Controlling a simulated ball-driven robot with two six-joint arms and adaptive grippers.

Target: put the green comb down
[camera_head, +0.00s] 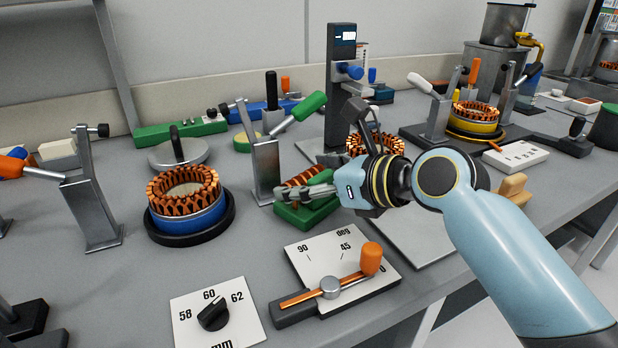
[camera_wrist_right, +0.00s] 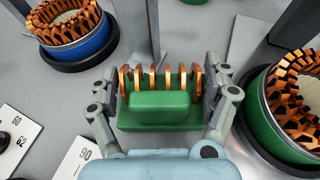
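The green comb (camera_head: 307,214) is a green block with a row of copper pieces, near the middle of the bench in the head view. In the right wrist view the comb (camera_wrist_right: 160,112) lies level between the two fingers of my right gripper (camera_wrist_right: 162,92). My left gripper is not in view.
A blue stator (camera_head: 188,222) stands left of the comb, beside a metal post (camera_head: 263,172) with a green handle. A dial plate with an orange knob (camera_head: 371,257) lies in front. A green stator housing (camera_wrist_right: 262,120) is close on the right in the wrist view.

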